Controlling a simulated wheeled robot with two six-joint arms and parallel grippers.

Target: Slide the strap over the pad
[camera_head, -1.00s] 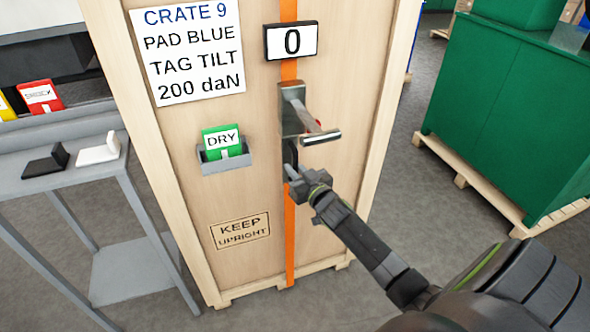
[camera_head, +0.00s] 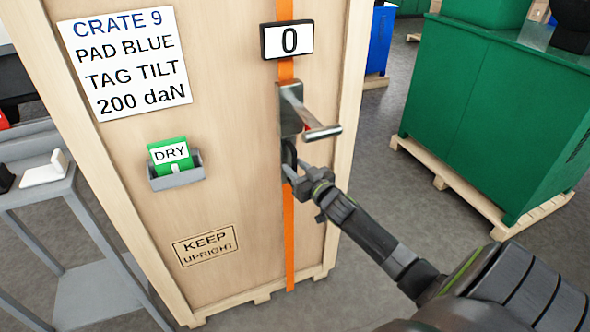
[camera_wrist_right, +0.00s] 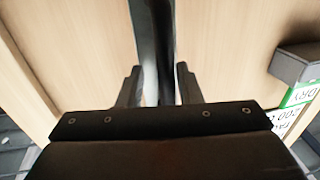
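The orange strap (camera_head: 289,240) runs down the front of a tall wooden crate (camera_head: 240,290), behind a steel tensioner (camera_head: 291,108) with a bar handle. A narrow black part (camera_head: 288,153) sits on the strap line just under the tensioner. My right gripper (camera_head: 297,178) is at the strap just below the tensioner. In the right wrist view its fingers (camera_wrist_right: 158,88) stand apart, with a dark strip (camera_wrist_right: 154,40) between them; I cannot tell whether they touch it. No blue pad can be made out on the crate. My left gripper is out of view.
A display reading 0 (camera_head: 287,40) is above the tensioner. A sign (camera_head: 125,62) reads crate 9, pad blue, tag tilt, 200 daN. A green DRY tag (camera_head: 170,153) sits in a grey holder. A grey stand (camera_head: 50,195) is left; green crates (camera_head: 490,110) are right.

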